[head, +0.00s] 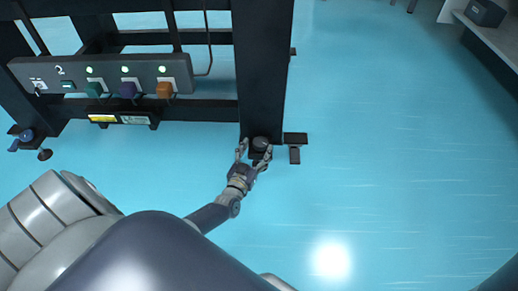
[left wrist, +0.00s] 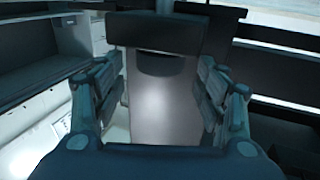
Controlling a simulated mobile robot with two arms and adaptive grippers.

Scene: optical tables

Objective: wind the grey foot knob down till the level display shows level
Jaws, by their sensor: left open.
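The grey foot knob (head: 261,143) is a small dark round cap at the bottom of the black table leg in the head view. My left gripper (head: 254,152) is open, with one finger on each side of the knob's near side; I cannot tell whether they touch it. In the left wrist view the two fingers (left wrist: 165,100) stand apart, with a grey surface and a dark rounded shape between them. Two small plates hang under the control panel, a yellow one (head: 103,118) and a pale one (head: 135,120); their readings are too small to make out. My right gripper is not in view.
The control panel (head: 130,72) carries green, purple and orange knobs, each with a lit green lamp. Another foot with a blue knob (head: 26,135) stands at the left. A dark bracket (head: 295,140) juts out right of the leg. The blue floor (head: 400,150) is clear to the right.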

